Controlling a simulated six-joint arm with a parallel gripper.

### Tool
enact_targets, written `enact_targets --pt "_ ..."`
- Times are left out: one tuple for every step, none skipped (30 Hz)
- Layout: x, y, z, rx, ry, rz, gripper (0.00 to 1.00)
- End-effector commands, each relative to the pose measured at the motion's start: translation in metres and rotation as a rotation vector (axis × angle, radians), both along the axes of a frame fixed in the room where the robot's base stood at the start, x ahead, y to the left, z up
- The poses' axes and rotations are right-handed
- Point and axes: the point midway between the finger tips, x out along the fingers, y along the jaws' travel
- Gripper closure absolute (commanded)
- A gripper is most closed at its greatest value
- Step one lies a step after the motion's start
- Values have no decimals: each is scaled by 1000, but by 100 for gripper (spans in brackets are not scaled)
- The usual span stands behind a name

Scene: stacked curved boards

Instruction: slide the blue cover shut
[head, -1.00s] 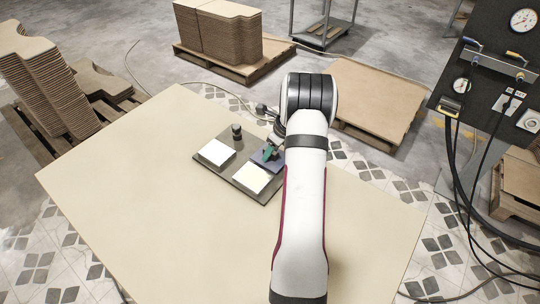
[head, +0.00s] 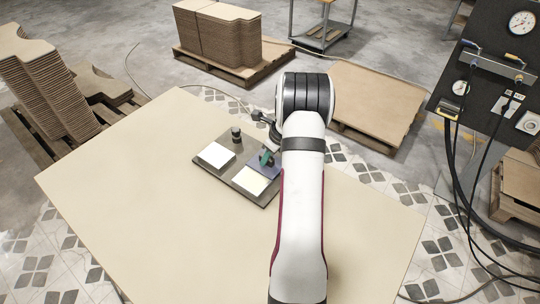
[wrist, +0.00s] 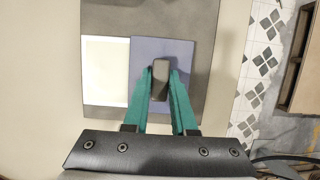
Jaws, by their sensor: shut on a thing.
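The blue cover (wrist: 185,54) lies on a dark grey plate (wrist: 204,25), beside and partly over a pale square (wrist: 106,72) in the wrist view. A dark upright handle (wrist: 160,78) stands on the cover. The green fingers of my gripper (wrist: 161,75) are shut on this handle, one on each side. In the head view my gripper (head: 266,158) and the blue cover (head: 273,170) show at the plate's right part, partly hidden by my arm. The pale square (head: 250,181) is left of the cover and still largely bare.
A second white square (head: 216,155) and a black knob (head: 236,134) are on the plate's left part. The cream table (head: 130,190) is clear around the plate. Stacked boards (head: 218,38) and a dark gauge panel (head: 495,80) stand beyond it.

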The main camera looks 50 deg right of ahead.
Motion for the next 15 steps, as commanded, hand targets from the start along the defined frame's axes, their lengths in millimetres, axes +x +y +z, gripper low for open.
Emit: enact_targets --pt "0 3 0 1 0 0 100" --pt "0 4 0 0 0 0 100" --pt "0 6 0 0 0 0 100" --pt "0 8 0 0 0 0 100" --pt "0 9 0 0 0 0 100" --pt "0 11 0 0 0 0 100" --pt "0 13 0 0 0 0 100" --pt "0 14 0 1 0 0 100" --pt "0 16 0 0 -1 0 100" --pt "0 18 0 0 -1 0 100" --pt "0 19 0 0 -1 0 100" --pt "0 21 0 1 -1 0 100" --pt "0 23 0 1 0 1 100" --pt "0 24 0 1 -1 1 100" --pt "1 26 1 0 -1 1 100"
